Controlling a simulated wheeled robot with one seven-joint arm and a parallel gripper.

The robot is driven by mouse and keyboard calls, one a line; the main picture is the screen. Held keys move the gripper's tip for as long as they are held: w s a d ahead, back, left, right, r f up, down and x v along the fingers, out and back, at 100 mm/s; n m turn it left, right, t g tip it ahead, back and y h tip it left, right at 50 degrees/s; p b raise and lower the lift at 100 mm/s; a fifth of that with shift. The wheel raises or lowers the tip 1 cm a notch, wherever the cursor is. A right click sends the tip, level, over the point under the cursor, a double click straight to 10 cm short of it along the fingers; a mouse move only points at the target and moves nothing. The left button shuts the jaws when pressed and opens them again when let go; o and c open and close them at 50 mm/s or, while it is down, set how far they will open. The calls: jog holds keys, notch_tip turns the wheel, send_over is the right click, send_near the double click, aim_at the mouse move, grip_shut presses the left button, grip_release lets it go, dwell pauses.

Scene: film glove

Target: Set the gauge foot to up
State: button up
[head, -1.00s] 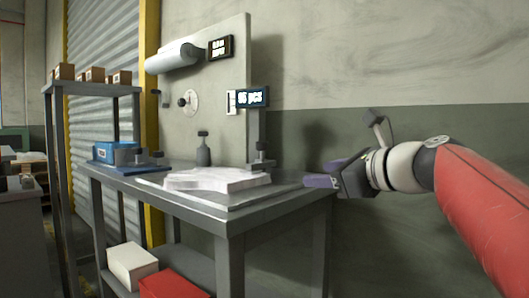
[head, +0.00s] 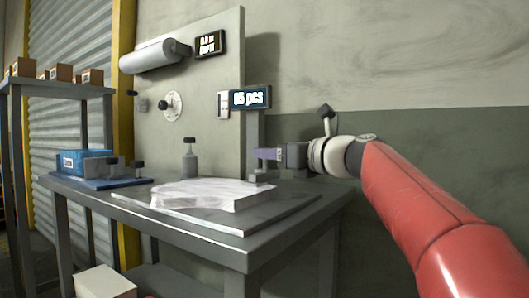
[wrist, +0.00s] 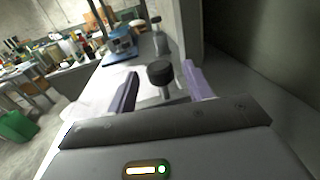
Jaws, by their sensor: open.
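A short post with a black round knob (wrist: 160,72), apparently the gauge foot, stands at the right end of the worktable's grey plate, below the "pcs" display (head: 250,98). In the wrist view the knob lies between the two purple fingers of my gripper (wrist: 161,80), with visible gaps on both sides. In the head view my gripper (head: 262,154) is at the post, level with its top, and hides most of the knob. The fingers are open and hold nothing. Whether the foot is up or down cannot be told.
A white stack of film (head: 212,194) lies on the plate left of my gripper. The upright panel (head: 215,150) carries a roll (head: 155,57) and a dial (head: 170,107). Wall space to the right is clear.

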jog(key=shift+x, duration=1.25)
grip_shut()
